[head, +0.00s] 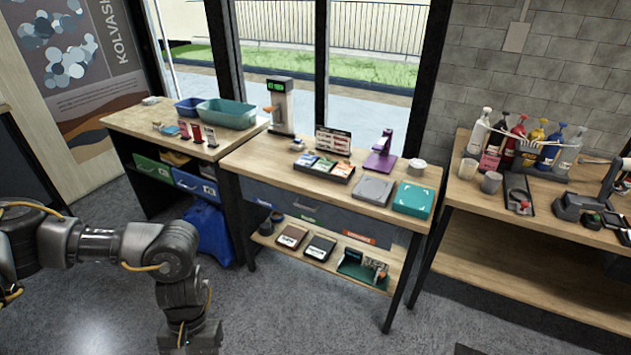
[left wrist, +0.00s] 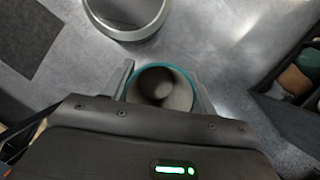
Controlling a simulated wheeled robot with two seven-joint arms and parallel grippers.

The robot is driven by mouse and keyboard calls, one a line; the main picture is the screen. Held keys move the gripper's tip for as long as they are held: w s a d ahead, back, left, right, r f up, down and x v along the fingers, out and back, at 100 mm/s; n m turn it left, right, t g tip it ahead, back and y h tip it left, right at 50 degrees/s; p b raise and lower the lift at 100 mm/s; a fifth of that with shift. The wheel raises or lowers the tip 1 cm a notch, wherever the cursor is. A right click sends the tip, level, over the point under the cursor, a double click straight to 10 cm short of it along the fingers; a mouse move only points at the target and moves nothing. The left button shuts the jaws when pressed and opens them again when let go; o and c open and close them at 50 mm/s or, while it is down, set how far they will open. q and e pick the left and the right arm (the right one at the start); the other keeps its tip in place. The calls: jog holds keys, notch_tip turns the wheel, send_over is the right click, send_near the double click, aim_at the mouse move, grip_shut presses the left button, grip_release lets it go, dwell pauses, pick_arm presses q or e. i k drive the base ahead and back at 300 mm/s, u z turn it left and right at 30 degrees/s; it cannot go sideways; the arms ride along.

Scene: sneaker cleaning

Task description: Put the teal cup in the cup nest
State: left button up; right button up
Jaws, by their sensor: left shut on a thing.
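The teal cup (left wrist: 163,88) shows in the left wrist view as a round grey interior with a teal rim. My left gripper (left wrist: 163,82) is shut on it, with one finger on each side of the cup. In the head view my left arm comes in from the left and bends down to the bottom edge. The fingers and the cup are below that picture. My right gripper is not in view. I cannot make out for sure which thing is the cup nest.
A round grey container (left wrist: 125,12) with a pale rim stands ahead of the cup. The middle table (head: 262,165) holds trays and a purple stand (head: 381,155). Grey floor lies in front.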

aim_at(522, 199)
jog(key=z, duration=0.6)
jog(key=i, duration=1.2)
jog(key=z, duration=1.8)
jog(key=i, duration=0.6)
jog(key=z, duration=0.4)
